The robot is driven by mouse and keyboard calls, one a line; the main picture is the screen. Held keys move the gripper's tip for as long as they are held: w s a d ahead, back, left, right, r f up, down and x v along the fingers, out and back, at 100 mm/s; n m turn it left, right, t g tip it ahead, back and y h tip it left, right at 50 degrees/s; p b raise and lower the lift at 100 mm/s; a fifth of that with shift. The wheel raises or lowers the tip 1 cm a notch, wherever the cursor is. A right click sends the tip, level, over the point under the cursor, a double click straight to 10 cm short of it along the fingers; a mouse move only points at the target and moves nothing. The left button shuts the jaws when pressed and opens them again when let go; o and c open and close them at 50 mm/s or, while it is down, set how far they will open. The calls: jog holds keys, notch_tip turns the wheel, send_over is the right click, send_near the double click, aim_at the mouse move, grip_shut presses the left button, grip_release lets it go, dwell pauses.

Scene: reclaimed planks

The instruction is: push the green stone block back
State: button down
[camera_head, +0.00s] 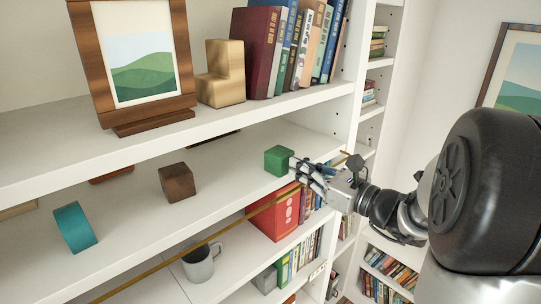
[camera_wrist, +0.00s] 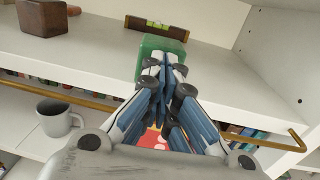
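The green stone block (camera_head: 278,160) sits on the middle shelf (camera_head: 225,180) near its front edge, towards the right end. It also shows in the wrist view (camera_wrist: 160,44), straight ahead of my fingertips, which cover part of its front face. My gripper (camera_head: 297,165) reaches in from the right in the head view. Its fingers are together and hold nothing in the wrist view (camera_wrist: 164,70). The tips are at the block's near face; I cannot tell whether they touch it.
A spirit level (camera_wrist: 157,27) lies behind the block. A brown wooden block (camera_head: 177,182) and a teal ring (camera_head: 74,227) stand further left. A brass rail (camera_head: 205,243) runs along the shelf front. A grey mug (camera_head: 199,264) and a red binder (camera_head: 274,218) are below.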

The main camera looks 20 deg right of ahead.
aim_at(288, 164)
jog(key=shift+x, duration=0.85)
jog(key=shift+w+a, duration=0.15)
jog(key=shift+w, duration=0.15)
jog(key=shift+x, duration=0.9)
jog(key=shift+w+a, duration=0.15)
jog(key=shift+w, duration=0.15)
jog(key=shift+b+x, duration=0.5)
jog(key=shift+x, duration=1.5)
jog(key=shift+r, duration=0.1)
jog(key=shift+v, duration=1.8)
jog(key=shift+w, duration=0.1)
